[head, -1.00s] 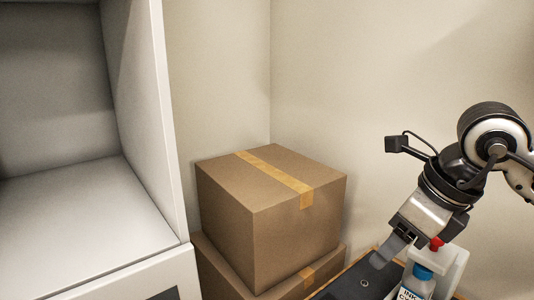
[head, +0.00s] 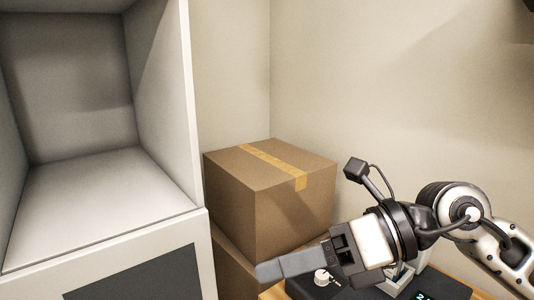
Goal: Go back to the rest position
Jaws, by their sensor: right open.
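My right gripper (head: 290,265) comes in from the right in the head view. Its grey fingers point left, in front of the lower cardboard box and above the dark machine. It is open, and nothing shows between its fingers. My left gripper is not in view. The dark machine (head: 440,289) stands on a wooden surface at the bottom right, with a pale knob (head: 322,278) and a small lit display. My right arm hides much of it.
A taped cardboard box (head: 285,205) sits on another box (head: 235,272) in the corner. A white open cabinet (head: 105,190) with an empty compartment fills the left. Bare wall (head: 400,80) lies behind my right arm, with free room above it.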

